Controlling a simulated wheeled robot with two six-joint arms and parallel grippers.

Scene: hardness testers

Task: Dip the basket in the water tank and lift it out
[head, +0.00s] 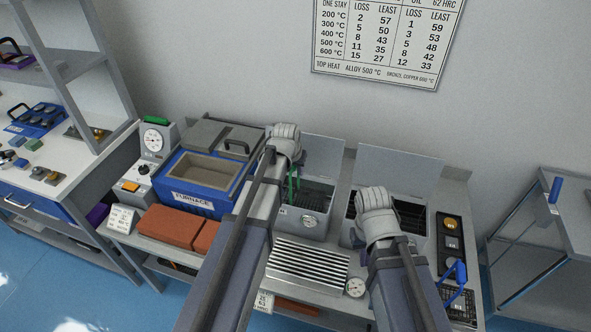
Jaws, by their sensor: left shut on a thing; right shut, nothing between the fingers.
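The basket's body is mostly hidden by my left arm and the tank wall. A second grey tank (414,242) with a dark slatted inside stands to the right. I cannot tell which tank holds water. My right gripper (376,212) is shut and empty over the near left part of the second tank.
A blue furnace (203,201) and reddish bricks (170,226) stand left of the tanks. A ribbed metal rack (308,262) lies in front of them. Upright grey panels (400,170) stand behind. A control box (450,240) and a blue-handled item (455,268) are at the right.

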